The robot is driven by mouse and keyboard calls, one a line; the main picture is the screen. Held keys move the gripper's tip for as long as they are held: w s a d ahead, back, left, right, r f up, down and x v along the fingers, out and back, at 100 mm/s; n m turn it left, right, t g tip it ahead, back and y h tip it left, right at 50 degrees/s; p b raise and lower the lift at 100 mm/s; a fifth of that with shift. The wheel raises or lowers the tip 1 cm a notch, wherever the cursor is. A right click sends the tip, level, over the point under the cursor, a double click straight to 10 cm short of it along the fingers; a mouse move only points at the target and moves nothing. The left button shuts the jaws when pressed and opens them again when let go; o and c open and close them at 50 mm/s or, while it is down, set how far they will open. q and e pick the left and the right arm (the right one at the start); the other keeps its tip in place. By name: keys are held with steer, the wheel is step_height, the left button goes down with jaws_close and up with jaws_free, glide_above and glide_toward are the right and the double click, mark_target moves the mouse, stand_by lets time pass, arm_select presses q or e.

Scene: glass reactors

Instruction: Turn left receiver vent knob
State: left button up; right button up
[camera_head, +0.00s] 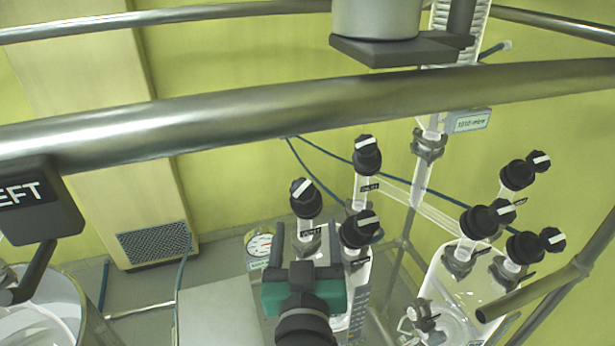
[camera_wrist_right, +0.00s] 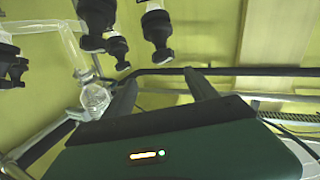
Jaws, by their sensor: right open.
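A left group of black knobs with white stripes stands on glass necks in the head view: a front-left knob (camera_head: 305,197), a rear knob (camera_head: 367,155) and a front-right knob (camera_head: 360,229). Their small labels are too blurred to tell which is the vent. My right gripper (camera_head: 306,248), green and black, is below the front-left knob in the picture, with its fingers apart and nothing between them. In the right wrist view, its fingers (camera_wrist_right: 163,88) are also apart, and black knobs (camera_wrist_right: 158,28) hang into the top of the picture. My left gripper is not in view.
A second knob group (camera_head: 480,220) stands on a glass vessel at right. A thick metal rail (camera_head: 250,118) crosses the head view. A "LEFT" sign (camera_head: 35,200) is at left, above a round vessel (camera_head: 75,300). A pressure gauge (camera_head: 260,244) stands left of the knobs.

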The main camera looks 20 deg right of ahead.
mark_target(303, 180)
steer(key=x, duration=0.3)
steer(key=a+p+x, duration=0.1)
steer(key=x, duration=0.6)
steer(key=shift+w+a+p, duration=0.1)
steer(key=shift+w+p, duration=0.25)
steer(key=shift+w, duration=0.2)
steer(key=p+x, duration=0.1)
steer(key=x, duration=0.3)
steer(key=shift+w+d, duration=0.15)
steer(key=shift+d, duration=0.1)
steer(key=shift+w+d+f, duration=0.15)
steer(key=shift+w+d, duration=0.15)
steer(key=shift+d, duration=0.1)
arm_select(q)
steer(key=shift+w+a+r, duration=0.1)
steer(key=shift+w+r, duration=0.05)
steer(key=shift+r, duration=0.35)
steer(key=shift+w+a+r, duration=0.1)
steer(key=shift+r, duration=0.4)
arm_select(e)
steer(key=shift+d, duration=0.1)
steer(key=shift+a, duration=0.4)
steer(key=c, duration=0.7)
steer(key=shift+d, duration=0.1)
steer(key=c, duration=0.7)
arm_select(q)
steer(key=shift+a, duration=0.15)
